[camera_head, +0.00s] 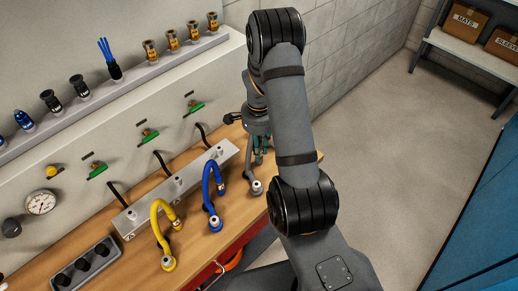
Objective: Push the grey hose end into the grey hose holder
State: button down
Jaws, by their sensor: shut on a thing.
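My gripper (259,148) points down over the right end of the workbench, beside the grey manifold bar (178,187). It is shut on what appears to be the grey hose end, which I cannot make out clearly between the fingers. A small pale round fitting (256,188) stands on the bench just below the gripper in the picture, in line with the yellow and blue hose fittings; it looks like the grey hose holder. I cannot tell whether the held end touches it. My arm hides part of the area to the right.
A yellow hose (157,219) and a blue hose (207,183) arch from the bar to fittings near the bench front. A dark socket block (86,265) lies at the left. Green-handled valves (150,137) and a gauge (41,203) are on the wall panel.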

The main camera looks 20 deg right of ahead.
jog(key=shift+f+b, duration=0.5)
jog(key=shift+b, duration=0.05)
jog(key=c, duration=1.6)
grip_release()
jog(key=shift+o, duration=0.4)
jog(key=shift+r, duration=0.1)
notch_tip(320, 180, up, 12)
jog(key=shift+f, duration=0.1)
notch_tip(320, 180, down, 12)
